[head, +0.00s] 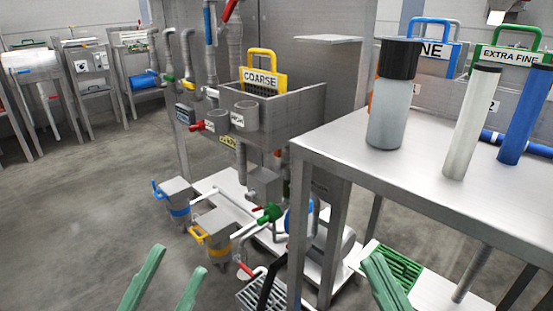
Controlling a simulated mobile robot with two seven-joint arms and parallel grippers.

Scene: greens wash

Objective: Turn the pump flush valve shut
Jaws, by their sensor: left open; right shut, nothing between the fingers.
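My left gripper (180,260) shows as two green fingers spread apart at the bottom left, empty, over the floor. Low pipework with a green fitting (269,213) and a blue round part (298,216) stands at the middle, on a white base. A red-handled valve (246,270) is on the pipe below it. No readable label shows which handle is the pump flush valve. Both grippers are apart from the pipework.
A steel table (430,175) at right carries a black-capped bottle (393,105), a white tube (471,122) and a blue tube (526,115). Its legs stand beside the pipework. A yellow COARSE basket (262,78) sits in the sink behind. Open floor (80,210) lies left.

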